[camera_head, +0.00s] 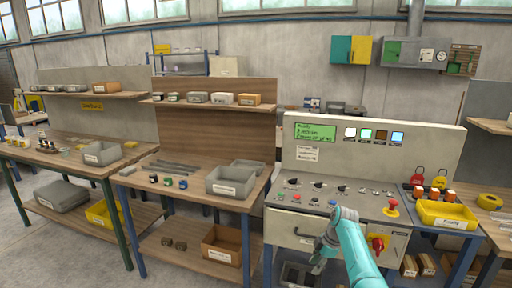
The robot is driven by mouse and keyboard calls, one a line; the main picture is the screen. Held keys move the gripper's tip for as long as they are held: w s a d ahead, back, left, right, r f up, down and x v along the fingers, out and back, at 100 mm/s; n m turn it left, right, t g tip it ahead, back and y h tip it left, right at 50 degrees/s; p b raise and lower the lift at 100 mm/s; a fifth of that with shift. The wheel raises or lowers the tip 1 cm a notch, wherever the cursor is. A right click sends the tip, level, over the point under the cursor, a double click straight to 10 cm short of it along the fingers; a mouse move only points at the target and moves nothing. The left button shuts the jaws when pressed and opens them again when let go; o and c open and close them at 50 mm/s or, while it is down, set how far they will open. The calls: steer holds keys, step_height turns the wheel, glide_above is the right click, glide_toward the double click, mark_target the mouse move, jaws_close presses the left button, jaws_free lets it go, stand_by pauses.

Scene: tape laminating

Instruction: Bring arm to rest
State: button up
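My gripper (322,255) is at the lower middle right of the head view, at the end of my teal arm. It is in front of the grey control console (427,143), below its button panel. The gripper is small and dark here, and I cannot tell whether its fingers are apart or together. I see nothing clearly held in it.
The console has a green screen (315,132), a red emergency button (392,207) and a red-yellow switch (377,244) close to my arm. A yellow tray (447,214) stands at right. A wooden workbench (140,181) with a grey bin (231,182) stands at left.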

steer(key=s+a+f+m+t+h, duration=0.15)
steer(key=s+f, duration=0.25)
steer(key=f, duration=0.4)
steer(key=s+d+f+m+t, duration=0.1)
steer(key=s+f+m, duration=0.1)
steer(key=s+f, duration=0.35)
steer(key=s+a+f+m+t, duration=0.1)
steer(key=s+f+m, duration=0.15)
steer(key=f, duration=0.75)
steer(key=s+a+f+m+t+h, duration=0.1)
steer(key=s+f+m+t, duration=0.15)
steer(key=s, duration=0.95)
steer(key=s+f+m+t+h, duration=0.15)
steer(key=s+f, duration=0.25)
steer(key=s, duration=0.7)
steer(key=s+r+m+t, duration=0.2)
steer(key=s+r, duration=0.4)
steer(key=s, duration=0.4)
steer(key=s+r+m+t, duration=0.1)
steer(key=s+r+m, duration=0.1)
steer(key=s+r, duration=0.7)
steer(key=s+r+m+t, duration=0.1)
steer(key=s+r+m, duration=0.1)
steer(key=s+r, duration=0.5)
steer(key=s+r+m+t, duration=0.2)
steer(key=s+r, duration=0.5)
steer(key=r, duration=0.8)
steer(key=shift+s+a+r, duration=0.2)
steer(key=shift+a+r, duration=0.1)
steer(key=shift+a, duration=0.15)
